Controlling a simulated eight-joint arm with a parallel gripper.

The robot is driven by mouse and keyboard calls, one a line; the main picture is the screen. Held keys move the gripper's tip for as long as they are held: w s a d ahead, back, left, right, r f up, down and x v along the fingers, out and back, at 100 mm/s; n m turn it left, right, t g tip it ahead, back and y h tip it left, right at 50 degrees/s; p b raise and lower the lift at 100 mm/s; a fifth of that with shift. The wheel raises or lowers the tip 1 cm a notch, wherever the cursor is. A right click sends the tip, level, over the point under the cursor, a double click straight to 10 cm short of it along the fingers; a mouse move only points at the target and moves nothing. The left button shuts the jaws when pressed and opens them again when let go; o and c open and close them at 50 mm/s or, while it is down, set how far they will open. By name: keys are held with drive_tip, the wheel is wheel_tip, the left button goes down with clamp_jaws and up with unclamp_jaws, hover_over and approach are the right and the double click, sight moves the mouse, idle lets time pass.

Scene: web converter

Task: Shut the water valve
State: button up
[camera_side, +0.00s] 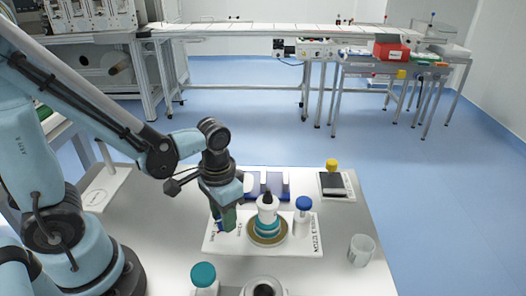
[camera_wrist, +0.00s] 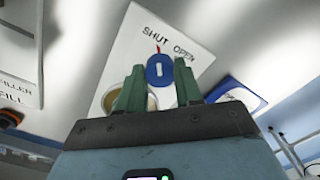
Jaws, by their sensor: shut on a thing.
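The water valve has a blue knob (camera_wrist: 160,70) with a white bar on top, mounted on a white board (camera_wrist: 118,58) printed SHUT and OPEN. A small red pointer (camera_wrist: 157,48) at the knob's edge lies near the gap between the two words. My gripper (camera_wrist: 159,88) has green fingers on either side of the knob and is shut on it. In the side view my gripper (camera_side: 222,222) points down over the left part of the board (camera_side: 235,246), and its fingers mostly hide the knob.
A white bottle (camera_side: 267,206) stands on a round brass-coloured base close right of my gripper. A clear beaker (camera_side: 362,249) stands at right, a teal-capped bottle (camera_side: 204,276) at the front. The table's right front is mostly clear.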

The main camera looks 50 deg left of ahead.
drive_tip(key=shift+n, duration=0.4)
drive_tip(key=o, duration=1)
drive_tip(key=shift+o, duration=0.2)
drive_tip(key=shift+r, duration=0.1)
wheel_tip(320, 180, up, 12)
idle(0.4)
drive_tip(key=w+a+t, duration=0.1)
drive_tip(key=t, duration=0.1)
drive_tip(key=w+a+t, duration=0.1)
drive_tip(key=t, duration=0.1)
drive_tip(key=w+a+f+t, duration=0.1)
drive_tip(key=t, duration=0.2)
drive_tip(key=shift+a, duration=0.2)
